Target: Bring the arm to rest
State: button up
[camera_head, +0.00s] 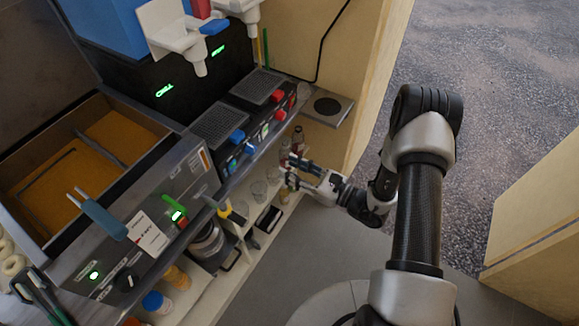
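My arm comes up from the lower right of the view and bends down toward the middle. My gripper (292,172) is at its end, near the open shelf under the counter. Its two fingers point left and look spread apart, with a gap between them. I see nothing clearly held, though bottles and glasses behind the fingers make the gap hard to read.
A fryer (100,135) with orange oil and a black slush machine (185,80) stand on the counter at left. The shelf (262,240) holds glasses, bottles and jars. A wooden panel (370,70) stands behind the gripper; another (540,235) is at right. Grey floor lies below.

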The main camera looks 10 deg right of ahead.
dwell(0.3)
jog(key=s+a+r+n+g+h, duration=0.1)
jog(key=s+a+r+n+g, duration=0.3)
jog(key=s+r+n+g, duration=0.35)
jog(key=s+a+r+n+g, duration=0.45)
jog(key=s+r+n, duration=0.3)
jog(key=r, duration=0.35)
jog(key=s+d+r+n+h, duration=0.3)
jog(key=s+d+n+h, duration=0.25)
jog(key=s+h, duration=0.2)
jog(key=s+d+r+n+t+h, duration=0.3)
jog(key=d+r+n+t+h, duration=0.2)
jog(key=d, duration=0.5)
jog(key=shift+s+t+h, duration=0.35)
jog(key=shift+t, duration=0.05)
